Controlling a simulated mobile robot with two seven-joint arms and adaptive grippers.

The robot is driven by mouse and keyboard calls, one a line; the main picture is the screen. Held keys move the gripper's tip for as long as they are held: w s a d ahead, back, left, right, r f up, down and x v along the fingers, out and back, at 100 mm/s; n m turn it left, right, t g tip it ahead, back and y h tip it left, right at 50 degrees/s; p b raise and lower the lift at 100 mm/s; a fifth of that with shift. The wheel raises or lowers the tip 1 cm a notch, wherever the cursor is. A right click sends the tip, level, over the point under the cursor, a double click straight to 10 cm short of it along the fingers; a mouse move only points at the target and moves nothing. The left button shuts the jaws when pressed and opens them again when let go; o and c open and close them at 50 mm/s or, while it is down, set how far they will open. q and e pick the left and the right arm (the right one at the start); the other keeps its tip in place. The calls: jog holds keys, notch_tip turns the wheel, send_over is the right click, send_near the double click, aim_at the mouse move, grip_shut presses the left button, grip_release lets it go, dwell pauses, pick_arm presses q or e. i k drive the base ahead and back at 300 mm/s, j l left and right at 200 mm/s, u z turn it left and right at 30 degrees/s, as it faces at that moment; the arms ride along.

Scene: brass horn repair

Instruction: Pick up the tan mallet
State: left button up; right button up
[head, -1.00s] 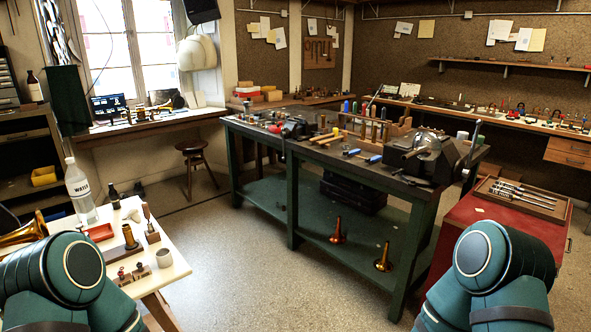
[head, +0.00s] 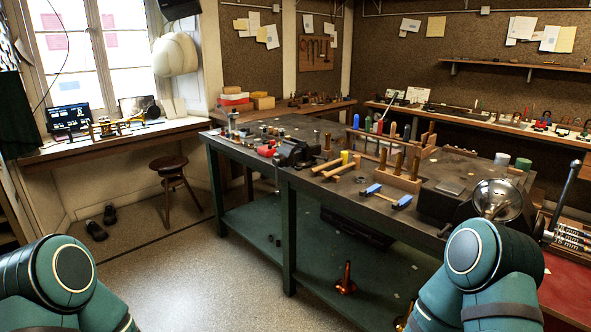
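A tan wooden tool that looks like the mallet (head: 341,169) lies on the dark top of the green workbench (head: 290,190), near its front edge and left of its middle. A second tan wooden piece (head: 326,164) lies close beside it. At this size I cannot tell for certain which of them is the mallet, or whether they touch. Only the rounded teal links of my two arms show, at the lower left and lower right. Neither gripper is in view.
A vise (head: 295,150) stands left of the tan tools. Blue-ended tools (head: 385,196) and a wooden rack (head: 400,178) lie to their right. A stool (head: 170,175) and shoes (head: 103,226) are on the floor at left.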

aim_at(356, 164)
jog(key=i, duration=1.5)
